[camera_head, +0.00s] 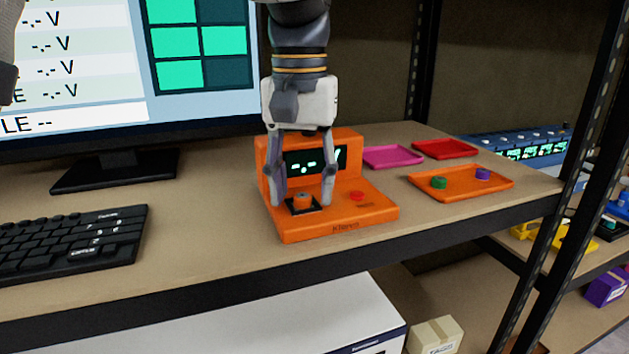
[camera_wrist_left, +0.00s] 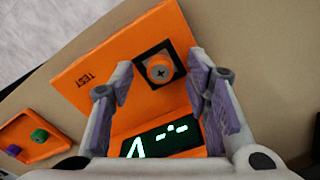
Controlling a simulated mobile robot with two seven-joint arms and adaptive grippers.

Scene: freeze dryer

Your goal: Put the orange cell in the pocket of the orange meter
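The orange meter (camera_head: 335,224) stands on the bench with a lit dark display (camera_head: 303,163) showing dashes. Its pocket is a black square (camera_head: 291,208) on the front left of its base. The orange cell (camera_head: 302,200) stands upright in that square; its round top with a dark cross mark shows in the left wrist view (camera_wrist_left: 159,71). Whether it is fully seated I cannot tell. My left gripper (camera_head: 305,202) points down over the meter, its fingers open on either side of the cell. Gaps show between cell and fingers in the wrist view (camera_wrist_left: 163,88).
An orange tray (camera_head: 460,192) with a green cell (camera_head: 439,182) and a purple cell (camera_head: 482,174) lies to the right. Pink (camera_head: 392,157) and red (camera_head: 444,149) trays behind it are empty. A monitor (camera_head: 110,110) and keyboard (camera_head: 70,243) stand left. A rack post (camera_head: 560,240) rises right.

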